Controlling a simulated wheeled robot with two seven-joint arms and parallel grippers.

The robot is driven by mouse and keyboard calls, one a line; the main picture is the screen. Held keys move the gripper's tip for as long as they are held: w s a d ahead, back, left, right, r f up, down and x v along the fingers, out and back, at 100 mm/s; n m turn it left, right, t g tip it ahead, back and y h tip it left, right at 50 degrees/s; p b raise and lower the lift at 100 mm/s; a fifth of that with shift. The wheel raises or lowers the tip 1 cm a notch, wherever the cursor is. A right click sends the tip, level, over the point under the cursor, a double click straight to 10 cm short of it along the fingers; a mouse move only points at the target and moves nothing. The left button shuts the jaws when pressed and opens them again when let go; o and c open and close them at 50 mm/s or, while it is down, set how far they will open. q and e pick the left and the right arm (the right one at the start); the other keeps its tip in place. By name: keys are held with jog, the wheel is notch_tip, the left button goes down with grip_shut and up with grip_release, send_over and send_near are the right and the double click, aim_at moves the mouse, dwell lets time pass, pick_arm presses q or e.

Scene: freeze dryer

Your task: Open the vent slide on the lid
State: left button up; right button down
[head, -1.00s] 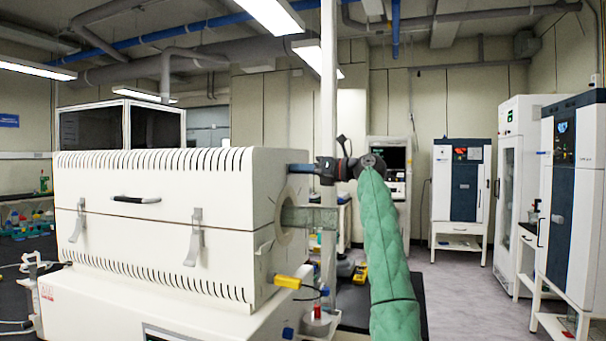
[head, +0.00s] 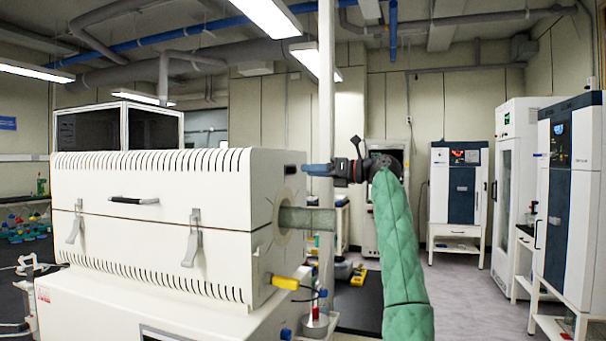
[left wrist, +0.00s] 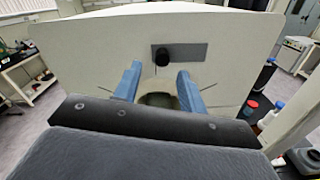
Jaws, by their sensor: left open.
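The white furnace lid (head: 160,185) is closed on its base. In the left wrist view, the lid's end face (left wrist: 90,50) carries the vent slide, a grey plate (left wrist: 196,51) with a black knob (left wrist: 165,58). In the head view the vent shows as a small dark strip (head: 291,169) on the end face. My left gripper (head: 306,169) is level with it, with a narrow gap between. Its blue fingers (left wrist: 159,72) are open and empty, and the knob appears between and beyond their tips. My right gripper is not in view.
A grey tube (head: 308,219) sticks out of the furnace's end below the gripper. A yellow part (head: 285,283) lies lower on that end. A pale vertical post (head: 327,95) stands close by the gripper. Bottles (left wrist: 272,117) stand at the right in the wrist view.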

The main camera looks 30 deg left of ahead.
pick_arm(q)
jog(key=v, duration=0.3)
jog(key=shift+d, duration=0.15)
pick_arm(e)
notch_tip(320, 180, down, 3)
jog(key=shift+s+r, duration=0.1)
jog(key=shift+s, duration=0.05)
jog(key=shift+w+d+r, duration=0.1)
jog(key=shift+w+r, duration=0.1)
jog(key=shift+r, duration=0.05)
